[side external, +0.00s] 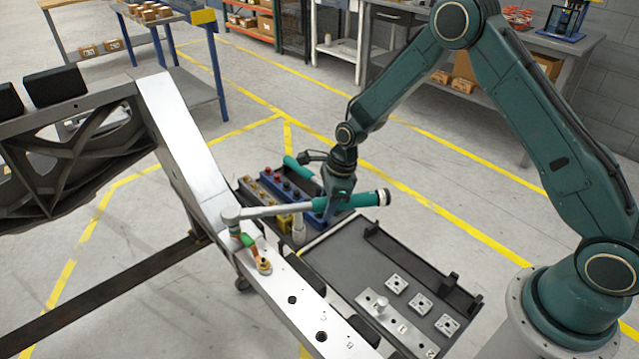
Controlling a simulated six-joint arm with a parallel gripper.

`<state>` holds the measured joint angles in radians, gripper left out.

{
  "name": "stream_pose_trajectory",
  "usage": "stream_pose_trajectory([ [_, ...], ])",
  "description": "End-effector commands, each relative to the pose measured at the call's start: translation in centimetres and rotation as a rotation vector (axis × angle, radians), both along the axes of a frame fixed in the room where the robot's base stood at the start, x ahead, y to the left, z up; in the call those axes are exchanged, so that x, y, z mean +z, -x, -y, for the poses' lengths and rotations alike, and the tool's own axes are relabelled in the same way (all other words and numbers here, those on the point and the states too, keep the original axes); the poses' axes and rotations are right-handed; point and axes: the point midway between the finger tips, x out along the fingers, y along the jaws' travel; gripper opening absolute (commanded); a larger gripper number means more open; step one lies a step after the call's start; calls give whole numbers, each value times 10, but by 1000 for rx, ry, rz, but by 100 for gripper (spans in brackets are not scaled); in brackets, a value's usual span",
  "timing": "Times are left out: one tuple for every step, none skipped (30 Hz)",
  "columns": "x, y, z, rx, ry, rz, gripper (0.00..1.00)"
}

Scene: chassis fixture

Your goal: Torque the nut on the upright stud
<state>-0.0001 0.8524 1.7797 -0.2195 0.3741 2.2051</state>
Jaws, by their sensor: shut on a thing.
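My gripper (330,204) is shut on a torque wrench by its teal handle (362,200). The wrench lies nearly level, its grey shaft reaching left to a round head (231,214) over the silver chassis beam (205,165). A short socket part (234,230) points down from the head to the beam top. The stud and nut cannot be made out under it; whether the socket is seated on them I cannot tell. Beside it on the beam lies a green and orange piece (252,246) with a round yellowish end (264,266).
A dark tray (345,262) with square plates (396,284) and a silver block stands right of the beam. Bins with coloured parts (275,190) sit behind the wrench. Dark chassis framework (75,150) fills the left. Open floor lies behind.

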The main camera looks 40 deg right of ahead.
Motion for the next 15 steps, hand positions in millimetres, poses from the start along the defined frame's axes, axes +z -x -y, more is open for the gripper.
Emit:
stream_pose_trajectory([
  [2, -1, -2, 3, -3, 5, 0],
  [2, -1, -2, 3, -3, 5, 0],
  [2, -2, -2, 4, -3, 5, 0],
  [2, -2, -2, 4, -3, 5, 0],
  [3, -2, -2, 4, -3, 5, 0],
  [3, -2, -2, 4, -3, 5, 0],
  [4, -2, -2, 4, -3, 5, 0],
  [4, -2, -2, 4, -4, 6, 0],
  [5, -2, -2, 4, -4, 6, 0],
  [5, -2, -2, 4, -3, 7, 0],
  [5, -2, -2, 4, -3, 7, 0],
  [6, -2, -1, 4, -2, 6, 0],
  [6, -2, -1, 4, -2, 6, 0],
  [7, -2, -1, 3, -2, 6, 0],
  [7, -2, -1, 3, -2, 6, 0],
])
